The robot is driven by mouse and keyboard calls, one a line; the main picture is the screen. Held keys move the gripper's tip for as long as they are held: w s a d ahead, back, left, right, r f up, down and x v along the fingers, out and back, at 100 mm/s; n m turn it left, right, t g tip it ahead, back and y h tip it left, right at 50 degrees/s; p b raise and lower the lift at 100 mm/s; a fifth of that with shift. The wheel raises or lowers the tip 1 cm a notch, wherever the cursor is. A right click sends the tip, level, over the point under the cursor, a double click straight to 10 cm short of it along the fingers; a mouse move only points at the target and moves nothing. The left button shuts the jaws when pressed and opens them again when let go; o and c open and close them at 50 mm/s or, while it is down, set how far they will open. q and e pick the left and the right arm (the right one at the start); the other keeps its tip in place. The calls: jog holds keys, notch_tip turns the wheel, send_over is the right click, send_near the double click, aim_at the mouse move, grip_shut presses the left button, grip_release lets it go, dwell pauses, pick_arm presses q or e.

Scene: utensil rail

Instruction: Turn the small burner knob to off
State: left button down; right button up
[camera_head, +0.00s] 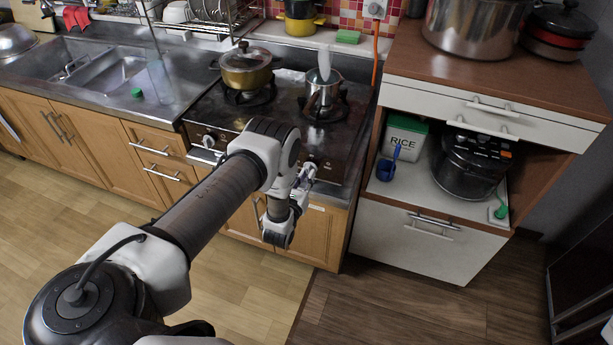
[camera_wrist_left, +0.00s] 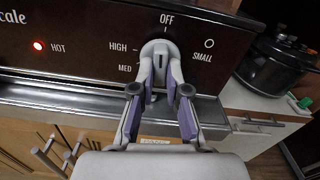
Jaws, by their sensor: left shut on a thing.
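The small burner knob (camera_wrist_left: 159,62) is a light grey knob on the dark stove panel (camera_wrist_left: 90,45). OFF is printed above it, HIGH and MED to its left, SMALL to its right. Its grip bar stands about upright, below the OFF mark. My left gripper (camera_wrist_left: 160,88) is shut on the knob, with one purple-padded finger on each side. In the head view my left gripper (camera_head: 304,178) is at the stove front, and my wrist and arm hide the knob there. My right gripper is out of view.
A red light (camera_wrist_left: 38,46) glows beside HOT. A steel pot (camera_head: 322,92) and a gold pot (camera_head: 246,72) stand on the stove. Another knob (camera_head: 208,141) is on the panel's left. A white cabinet with a rice cooker (camera_head: 468,163) stands at right. The floor in front is clear.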

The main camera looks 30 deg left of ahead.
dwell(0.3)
pick_arm(q)
jog(key=c, duration=1.2)
grip_release()
jog(key=shift+o, duration=0.2)
jog(key=v, duration=0.7)
jog(key=shift+s, duration=0.25)
jog(key=shift+d, duration=0.1)
